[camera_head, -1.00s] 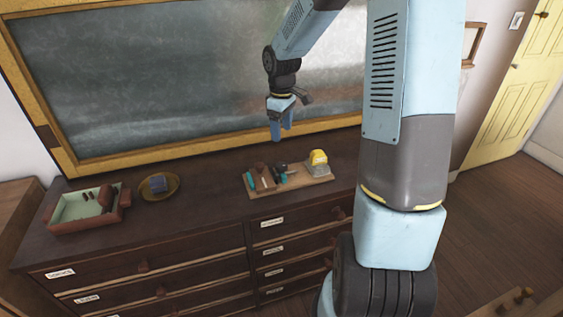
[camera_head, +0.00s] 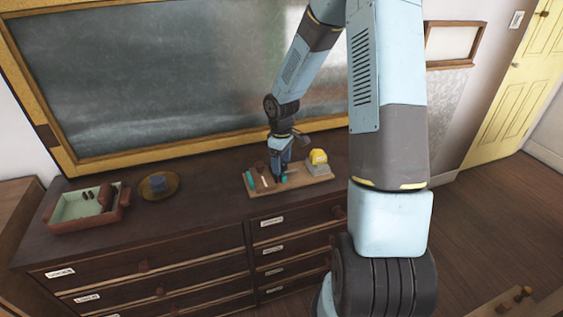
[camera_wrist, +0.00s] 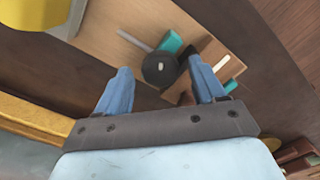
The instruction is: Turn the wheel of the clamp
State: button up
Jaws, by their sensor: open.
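In the wrist view a dark round wheel (camera_wrist: 160,69) with a small pale mark at its centre appears between my fingers. I take it as the wheel of the clamp. A teal piece (camera_wrist: 171,42) and a pale rod show beside it; how they join the wheel is unclear. My gripper (camera_wrist: 160,77) is open, one blue finger on each side of the wheel, with gaps between. Whether the fingertips reach the wheel's height cannot be told. In the head view my gripper (camera_head: 280,174) points down over the wooden board (camera_head: 308,184) and hides most of the clamp.
A yellow-topped item (camera_head: 317,156) stands on the board's right end. Other small tools, one a teal-handled piece (camera_head: 250,179), lie at its left. The dark dresser top also holds a round dish (camera_head: 173,187) and a reddish tray (camera_head: 73,224). A chalkboard (camera_head: 150,80) rises behind.

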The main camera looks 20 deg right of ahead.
jog(key=shift+f, duration=0.2)
jog(key=c, duration=1.1)
jog(key=shift+o, duration=0.2)
jog(key=m, duration=0.5)
jog(key=shift+m, duration=0.3)
jog(key=o, duration=1.1)
jog(key=shift+c, duration=0.2)
notch_tip(320, 180, up, 14)
jog(key=shift+f, duration=0.15)
